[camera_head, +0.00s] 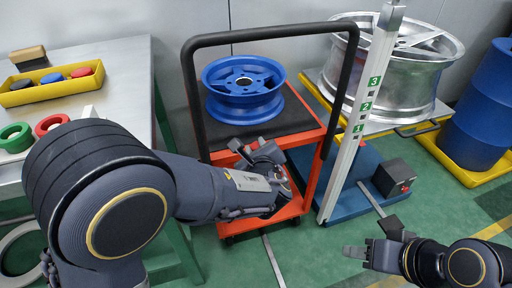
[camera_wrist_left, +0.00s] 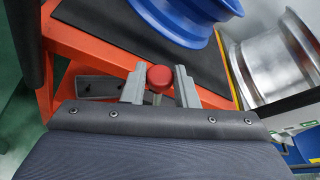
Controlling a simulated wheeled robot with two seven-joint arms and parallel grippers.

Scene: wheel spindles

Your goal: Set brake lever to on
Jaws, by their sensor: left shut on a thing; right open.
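The brake lever has a red knob (camera_wrist_left: 159,77) and shows in the left wrist view beside a dark grey slotted plate (camera_wrist_left: 98,87) on the orange cart's frame. My left gripper (camera_wrist_left: 160,88) has its two fingers on either side of the lever, shut on it just below the knob. In the head view my left gripper (camera_head: 256,153) is at the front of the orange cart (camera_head: 305,138), and my arm and hand hide most of the lever. My right gripper (camera_head: 372,240) is open and empty over the floor at the lower right.
A blue wheel (camera_head: 243,88) lies on the cart's black mat, under the tall black handle (camera_head: 188,75). A white numbered post (camera_head: 360,120) stands right of the cart. Beyond are a silver wheel (camera_head: 425,75) and a blue barrel (camera_head: 485,110). A metal table (camera_head: 115,65) is at left.

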